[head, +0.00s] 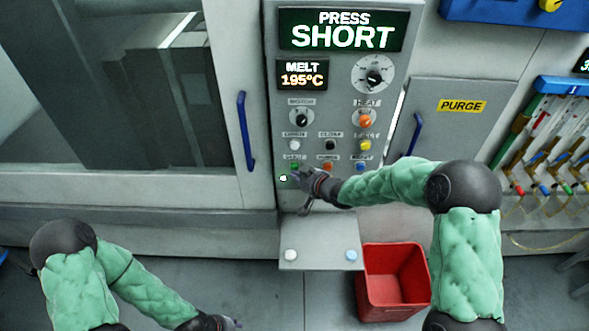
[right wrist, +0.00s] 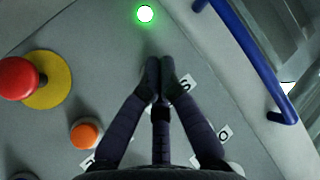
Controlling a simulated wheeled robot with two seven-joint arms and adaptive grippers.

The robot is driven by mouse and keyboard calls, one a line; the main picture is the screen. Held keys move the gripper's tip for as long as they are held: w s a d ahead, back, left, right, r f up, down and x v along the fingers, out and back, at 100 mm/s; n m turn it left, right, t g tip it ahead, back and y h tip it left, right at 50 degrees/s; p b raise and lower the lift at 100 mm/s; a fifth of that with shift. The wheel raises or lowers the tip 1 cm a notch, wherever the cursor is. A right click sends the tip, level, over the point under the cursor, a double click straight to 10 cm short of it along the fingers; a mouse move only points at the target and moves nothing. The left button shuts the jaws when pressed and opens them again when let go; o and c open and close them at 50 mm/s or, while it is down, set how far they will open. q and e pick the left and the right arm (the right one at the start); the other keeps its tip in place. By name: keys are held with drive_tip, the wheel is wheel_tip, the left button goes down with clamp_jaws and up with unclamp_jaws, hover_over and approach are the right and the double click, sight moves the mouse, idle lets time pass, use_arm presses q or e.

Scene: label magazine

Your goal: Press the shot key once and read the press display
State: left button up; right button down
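My right gripper (head: 297,178) is at the panel just below this key. In the right wrist view its two fingers (right wrist: 159,68) are together, with nothing seen between them; the key is not visible there, and contact cannot be told. A lit green lamp (head: 283,178) glows beside the fingertips. My left gripper (head: 232,323) is low, at the bottom edge, away from the panel.
A smaller display (head: 302,74) reads MELT 195°C. Other keys and knobs crowd the panel, including an orange button (right wrist: 86,133) and a red button (right wrist: 17,78) on yellow. A shelf (head: 318,257) juts out below, beside a red bin (head: 375,310). Blue handles (head: 245,132) flank the panel.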

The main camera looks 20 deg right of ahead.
drive_tip(key=shift+s, duration=0.1)
drive_tip(key=s, duration=0.2)
drive_tip(key=s+a+b, duration=0.1)
drive_tip(key=s, duration=0.1)
drive_tip(key=shift+s+a, duration=0.2)
drive_tip(key=shift+s, duration=0.1)
idle(0.4)
idle(0.6)
drive_tip(key=s+a+f+m+g+b, duration=0.1)
drive_tip(key=s+a+f+g+b, duration=0.15)
drive_tip(key=s+f, duration=0.5)
drive_tip(key=s+a+f+m+g+b, duration=0.1)
drive_tip(key=s+f+g, duration=0.3)
drive_tip(key=f, duration=0.7)
drive_tip(key=s+a+f+m+g+b, duration=0.1)
drive_tip(key=s+a+f, duration=0.1)
drive_tip(key=s+f, duration=0.65)
drive_tip(key=s+a+f+m+g+b, duration=0.1)
drive_tip(key=s+a+f+g, duration=0.1)
drive_tip(key=s+f, duration=0.5)
drive_tip(key=shift+s+f+g+h, duration=0.3)
drive_tip(key=shift+s+g, duration=0.45)
drive_tip(key=shift+s, duration=0.35)
